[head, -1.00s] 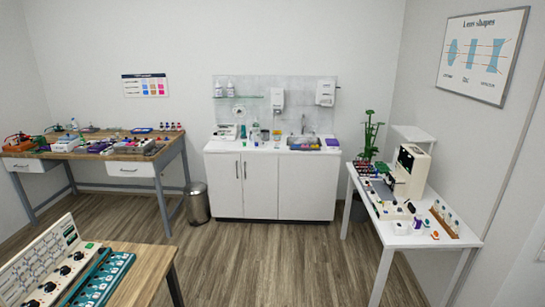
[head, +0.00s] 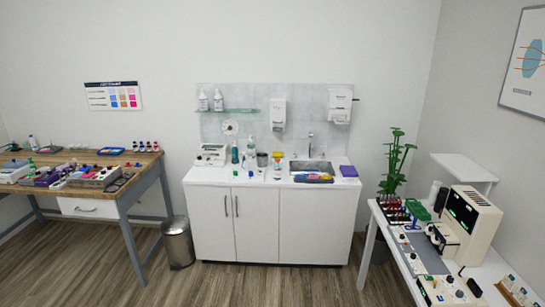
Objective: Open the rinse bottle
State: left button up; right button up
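Several bottles stand on the white sink cabinet and on its shelf, and I cannot tell for sure which one is the rinse bottle. On the counter are a green bottle (head: 235,153), a pale bottle (head: 251,151) beside it and a small bottle with an orange top (head: 277,160). Two white pump bottles, one on the left (head: 203,100) and one on the right (head: 218,100), stand on the glass shelf (head: 227,111). The caps are too small to read as open or shut. Neither of my grippers is in view.
The white cabinet (head: 258,222) holds a sink (head: 312,168) with a tap. A bin (head: 177,243) stands at its left. A workbench (head: 135,187) is on the left and a white table with instruments (head: 398,262) on the right. The floor before the cabinet is clear.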

aim_at(277, 167)
jog(key=i, duration=1.95)
